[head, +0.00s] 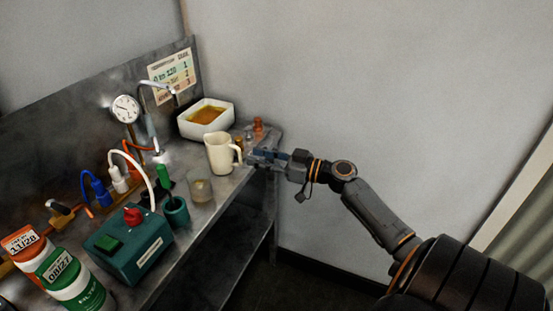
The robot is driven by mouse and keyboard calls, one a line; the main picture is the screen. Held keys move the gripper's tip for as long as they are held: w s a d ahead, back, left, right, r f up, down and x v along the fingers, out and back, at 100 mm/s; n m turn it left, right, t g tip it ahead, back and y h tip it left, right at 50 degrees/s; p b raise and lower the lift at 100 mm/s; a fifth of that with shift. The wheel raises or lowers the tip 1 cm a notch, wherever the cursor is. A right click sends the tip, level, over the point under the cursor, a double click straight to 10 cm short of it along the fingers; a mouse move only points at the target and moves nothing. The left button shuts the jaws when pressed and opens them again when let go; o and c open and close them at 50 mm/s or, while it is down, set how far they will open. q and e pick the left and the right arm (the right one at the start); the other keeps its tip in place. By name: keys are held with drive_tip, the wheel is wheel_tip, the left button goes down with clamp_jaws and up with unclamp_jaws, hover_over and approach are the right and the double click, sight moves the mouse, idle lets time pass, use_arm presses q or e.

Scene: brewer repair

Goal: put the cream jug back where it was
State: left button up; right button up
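The cream jug (219,153) stands upright at the right part of the metal bench, its handle turned to the right. My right gripper (250,157) reaches in from the right at the level of the jug, its fingertips beside the handle. The fingers are small and dark here, and I cannot tell whether they touch the handle or are closed on it. My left gripper is not in view.
A white basin (183,124) with amber liquid stands behind the jug. A glass (200,189) stands in front of it. Small brown and grey pieces (258,126) stand behind my gripper. A teal control box (128,247), a green cup (177,213) and filter canisters (75,283) crowd the near left.

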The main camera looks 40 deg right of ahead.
drive_tip(key=v, duration=0.6)
wheel_tip(320, 180, down, 19)
drive_tip(key=d+m+g+h, duration=0.1)
drive_tip(key=m+g+h, duration=0.2)
drive_tip(key=m+h, duration=0.1)
drive_tip(key=s+a+f+m+g+h, duration=0.15)
drive_tip(key=s+f, duration=0.25)
drive_tip(key=f, duration=0.4)
drive_tip(key=s+a+f+g, duration=0.15)
drive_tip(key=s+f, duration=0.25)
drive_tip(key=f, duration=0.4)
drive_tip(key=s+f+m+g+h, duration=0.1)
drive_tip(key=s+f+g, duration=0.25)
drive_tip(key=f, duration=0.45)
drive_tip(key=s+a+f+n+g, duration=0.1)
drive_tip(key=s+a+f+g, duration=0.1)
drive_tip(key=s+a+f, duration=0.4)
drive_tip(key=s+a+f+n+g+h, duration=0.1)
drive_tip(key=s+a+f, duration=0.5)
drive_tip(key=s, duration=0.8)
drive_tip(key=s+a+f+n+g, duration=0.1)
drive_tip(key=s+a+f+g, duration=0.1)
drive_tip(key=s+a+f, duration=0.5)
drive_tip(key=s+b, duration=0.1)
drive_tip(key=s, duration=0.2)
drive_tip(key=shift+f+g+h, duration=0.35)
